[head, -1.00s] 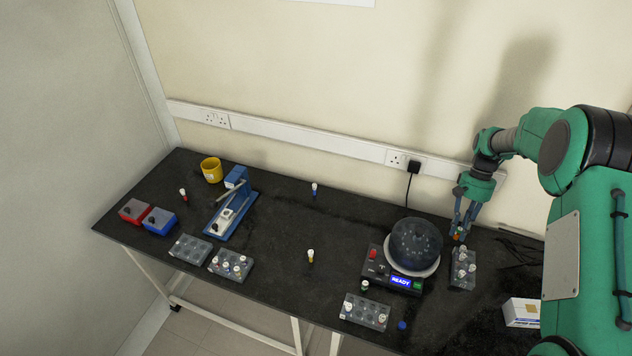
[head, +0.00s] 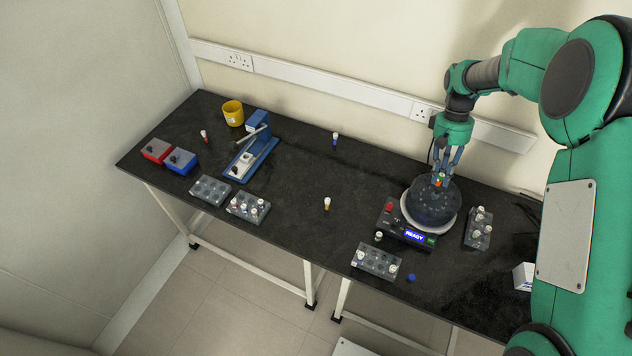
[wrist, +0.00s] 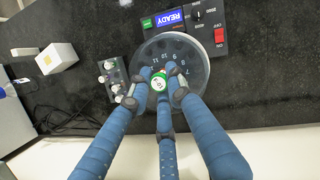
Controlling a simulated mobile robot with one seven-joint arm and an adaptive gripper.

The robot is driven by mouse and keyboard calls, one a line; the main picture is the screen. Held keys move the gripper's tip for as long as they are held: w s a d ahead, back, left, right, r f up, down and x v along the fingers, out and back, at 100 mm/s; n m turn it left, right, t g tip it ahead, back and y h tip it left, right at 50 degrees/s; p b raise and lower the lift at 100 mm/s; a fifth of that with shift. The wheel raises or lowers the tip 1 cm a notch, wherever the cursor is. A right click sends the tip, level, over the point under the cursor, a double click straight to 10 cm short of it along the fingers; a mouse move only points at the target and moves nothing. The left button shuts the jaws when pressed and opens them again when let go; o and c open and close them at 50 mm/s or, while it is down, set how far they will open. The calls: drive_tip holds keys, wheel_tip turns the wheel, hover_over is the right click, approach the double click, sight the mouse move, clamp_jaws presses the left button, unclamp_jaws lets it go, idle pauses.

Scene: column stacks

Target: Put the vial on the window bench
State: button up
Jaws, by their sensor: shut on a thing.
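My gripper (head: 440,180) is shut on a vial (wrist: 159,82) with a green and white cap; its fingers close around it in the wrist view. In the head view the vial is small, with orange and green showing between the fingertips. It is over the round dark lid of the centrifuge (head: 432,202); whether it touches the lid cannot be told. The black bench (head: 290,200) stands along the wall. No window is in view, so I cannot tell whether it is the window bench.
A vial rack (head: 478,228) stands right of the centrifuge, another rack (head: 376,262) in front. Loose vials stand apart, one amber (head: 327,204), one blue (head: 335,139). A blue press (head: 250,160) is at left. The middle of the bench has free room.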

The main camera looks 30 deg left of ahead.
drive_tip(key=s+a+n+t+h+b, duration=0.15)
drive_tip(key=s+a+n+t, duration=0.25)
drive_tip(key=s+a+n, duration=1.25)
drive_tip(key=a+f+m, duration=0.1)
drive_tip(key=a+f, duration=0.1)
drive_tip(key=f, duration=0.2)
drive_tip(key=a+f+m, duration=0.1)
drive_tip(key=f, duration=0.3)
drive_tip(key=s+a+f+m, duration=0.1)
drive_tip(key=a+f+m, duration=0.1)
drive_tip(key=f, duration=0.3)
drive_tip(key=shift+a, duration=0.3)
drive_tip(key=w+a, duration=0.3)
drive_tip(key=w, duration=0.1)
drive_tip(key=w+a+f+b, duration=0.1)
drive_tip(key=w+a, duration=0.2)
drive_tip(key=w, duration=0.1)
drive_tip(key=w+a+b, duration=0.1)
drive_tip(key=w+a, duration=0.2)
drive_tip(key=w, duration=0.2)
drive_tip(key=shift+a+f, duration=0.15)
drive_tip(key=shift+f, duration=0.05)
drive_tip(key=shift+f+b, duration=0.75)
drive_tip(key=shift+f, duration=1)
drive_tip(key=shift+f, duration=0.15)
